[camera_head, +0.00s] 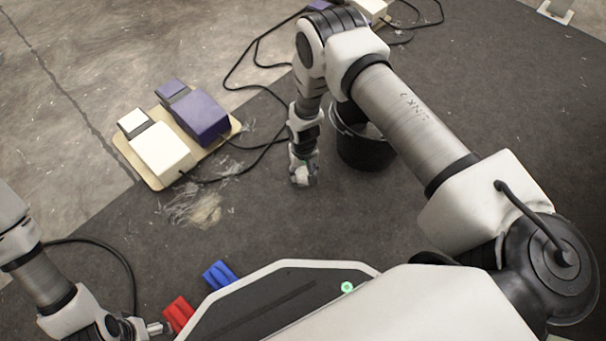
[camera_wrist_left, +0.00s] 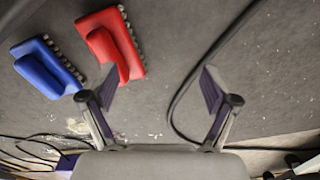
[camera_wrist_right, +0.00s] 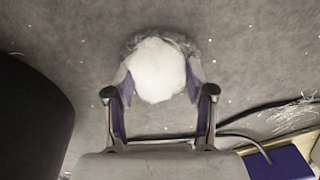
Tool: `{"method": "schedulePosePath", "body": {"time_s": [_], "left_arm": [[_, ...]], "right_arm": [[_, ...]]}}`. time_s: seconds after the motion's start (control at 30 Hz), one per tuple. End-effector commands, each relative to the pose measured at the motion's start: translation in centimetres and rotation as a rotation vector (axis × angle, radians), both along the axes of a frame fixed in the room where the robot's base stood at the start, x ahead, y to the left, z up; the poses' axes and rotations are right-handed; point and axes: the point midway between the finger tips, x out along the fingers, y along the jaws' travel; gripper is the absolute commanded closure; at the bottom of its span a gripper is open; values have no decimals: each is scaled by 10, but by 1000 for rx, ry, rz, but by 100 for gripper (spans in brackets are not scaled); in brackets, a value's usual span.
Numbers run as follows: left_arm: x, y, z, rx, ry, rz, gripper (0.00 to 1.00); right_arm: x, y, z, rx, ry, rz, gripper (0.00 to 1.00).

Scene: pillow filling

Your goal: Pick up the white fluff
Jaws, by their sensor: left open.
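The white fluff (camera_wrist_right: 157,70) is a round ball between the fingertips of my right gripper (camera_wrist_right: 159,85) in the right wrist view. Both fingers press against its sides, and a thin wispy fringe surrounds it. In the head view my right gripper (camera_head: 303,174) points down at the dark mat, left of the black bucket, and the fluff is mostly hidden there. My left gripper (camera_wrist_left: 158,92) is open and empty, near the red brush; in the head view it (camera_head: 160,328) is at the lower left.
The black bucket (camera_head: 362,150) stands close to my right gripper. A board (camera_head: 155,181) with white and purple pedals lies left, with loose fibres (camera_head: 200,208) before it. Red (camera_wrist_left: 112,45) and blue (camera_wrist_left: 47,67) brushes lie near my left gripper. Black cables cross the floor.

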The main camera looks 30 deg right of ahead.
Motion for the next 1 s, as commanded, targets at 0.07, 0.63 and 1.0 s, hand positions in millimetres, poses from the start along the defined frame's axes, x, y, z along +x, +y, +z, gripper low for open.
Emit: {"method": "schedulePosePath", "body": {"time_s": [0.07,0.63,1.0], "left_arm": [[0,0,0,0,0,0,13],[-1,0,5,0,3,1,13],[-11,-1,39,-6,30,13,13]], "right_arm": [[0,0,0,0,0,0,60],[0,0,5,0,1,0,60],[0,0,42,0,0,0,60]]}}
